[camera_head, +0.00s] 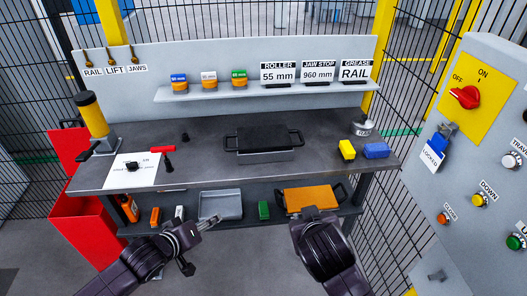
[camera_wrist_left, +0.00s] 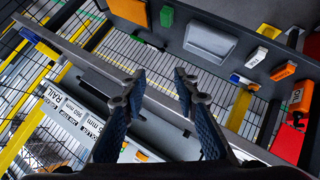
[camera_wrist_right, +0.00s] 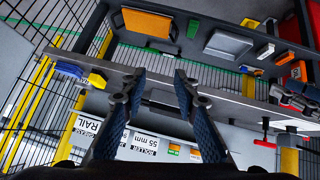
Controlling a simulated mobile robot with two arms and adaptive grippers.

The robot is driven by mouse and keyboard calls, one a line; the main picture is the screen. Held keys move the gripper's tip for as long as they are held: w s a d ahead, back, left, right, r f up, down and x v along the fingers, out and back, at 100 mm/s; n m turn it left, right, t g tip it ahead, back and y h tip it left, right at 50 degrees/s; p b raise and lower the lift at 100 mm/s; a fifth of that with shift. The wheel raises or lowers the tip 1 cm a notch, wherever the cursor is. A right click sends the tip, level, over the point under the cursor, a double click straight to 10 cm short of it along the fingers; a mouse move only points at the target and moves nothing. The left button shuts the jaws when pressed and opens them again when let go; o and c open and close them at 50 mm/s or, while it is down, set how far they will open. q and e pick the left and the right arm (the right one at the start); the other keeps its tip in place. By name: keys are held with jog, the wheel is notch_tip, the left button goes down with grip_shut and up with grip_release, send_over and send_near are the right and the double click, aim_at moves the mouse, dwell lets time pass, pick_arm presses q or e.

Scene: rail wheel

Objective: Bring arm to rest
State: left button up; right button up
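My left gripper (camera_head: 196,231) is in front of the workbench's lower shelf, at the lower middle left of the head view. In the left wrist view its two fingers (camera_wrist_left: 158,80) stand apart with nothing between them. My right arm shows at the lower middle of the head view, in front of the orange tray; its fingertips are hidden there. In the right wrist view the right gripper's fingers (camera_wrist_right: 159,80) stand apart and empty. Neither gripper touches the bench (camera_head: 215,160).
A black-handled plate (camera_head: 263,139) sits mid-bench, with yellow (camera_head: 347,149) and blue blocks at right. The lower shelf holds a grey tray (camera_head: 220,205) and an orange tray (camera_head: 309,198). A control panel (camera_head: 460,150) stands right, a red bin (camera_head: 85,220) left. Mesh fencing surrounds the area.

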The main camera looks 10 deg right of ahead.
dwell(0.4)
